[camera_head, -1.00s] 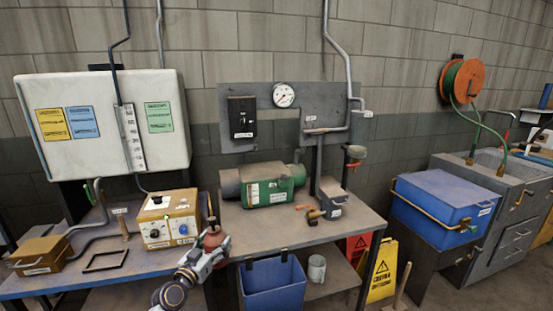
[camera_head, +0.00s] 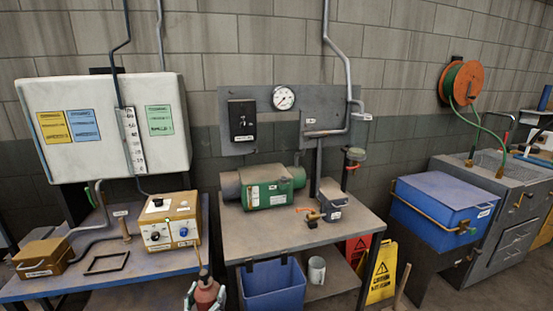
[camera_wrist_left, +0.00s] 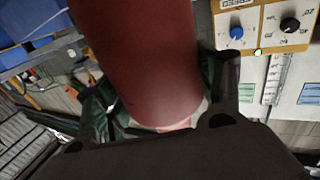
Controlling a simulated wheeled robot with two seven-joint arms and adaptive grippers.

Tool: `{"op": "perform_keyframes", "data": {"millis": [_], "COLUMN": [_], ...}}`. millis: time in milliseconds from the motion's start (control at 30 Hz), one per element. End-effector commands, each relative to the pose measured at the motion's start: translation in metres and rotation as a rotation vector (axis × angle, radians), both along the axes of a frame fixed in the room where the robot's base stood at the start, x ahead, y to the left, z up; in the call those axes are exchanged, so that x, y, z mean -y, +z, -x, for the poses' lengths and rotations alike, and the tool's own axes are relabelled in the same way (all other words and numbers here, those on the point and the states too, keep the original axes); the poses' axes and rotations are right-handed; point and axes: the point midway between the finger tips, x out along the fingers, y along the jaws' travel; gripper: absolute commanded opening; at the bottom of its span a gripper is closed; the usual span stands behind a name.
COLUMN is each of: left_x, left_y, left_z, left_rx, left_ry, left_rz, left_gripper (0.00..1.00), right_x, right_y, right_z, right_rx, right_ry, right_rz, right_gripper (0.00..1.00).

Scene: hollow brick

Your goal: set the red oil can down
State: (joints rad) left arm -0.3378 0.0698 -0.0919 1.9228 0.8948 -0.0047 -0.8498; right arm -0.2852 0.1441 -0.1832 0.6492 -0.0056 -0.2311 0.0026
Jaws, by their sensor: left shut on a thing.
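The red oil can (camera_head: 207,291) shows at the bottom edge of the head view, upright, with its thin spout pointing up. My left gripper (camera_head: 205,303) is shut on it, a finger on each side. The can appears in front of the blue bench (camera_head: 150,264) and the grey workbench; I see no surface under it. In the left wrist view the can's red body (camera_wrist_left: 140,55) fills the middle, between the fingers of my left gripper (camera_wrist_left: 160,110). The can's lower part is cut off in the head view. My right gripper is in neither view.
The blue bench holds a control box (camera_head: 168,222), a brown box (camera_head: 42,257) and a thin black frame (camera_head: 105,263). The grey workbench (camera_head: 260,236) has a green motor (camera_head: 270,186) and a clear front left. A blue bin (camera_head: 272,288) stands below it.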

Motion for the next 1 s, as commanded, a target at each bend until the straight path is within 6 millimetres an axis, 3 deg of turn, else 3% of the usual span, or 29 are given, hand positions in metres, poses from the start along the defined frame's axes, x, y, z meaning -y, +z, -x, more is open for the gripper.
{"op": "perform_keyframes", "data": {"millis": [300, 500, 1000], "left_x": [-0.004, -0.007, -0.008], "left_y": [-0.012, -0.016, -0.016], "left_z": [0.045, 0.063, 0.068], "left_rx": [-0.004, -0.005, -0.004], "left_ry": [0.073, 0.105, 0.115], "left_rz": [-0.003, -0.008, -0.01], "left_gripper": [0.34, 0.34, 0.34], "right_x": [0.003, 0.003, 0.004], "right_y": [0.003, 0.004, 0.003], "right_z": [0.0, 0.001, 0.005], "right_rx": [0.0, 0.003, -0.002], "right_ry": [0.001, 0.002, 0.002], "right_rz": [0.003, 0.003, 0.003], "right_gripper": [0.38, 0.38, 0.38]}}
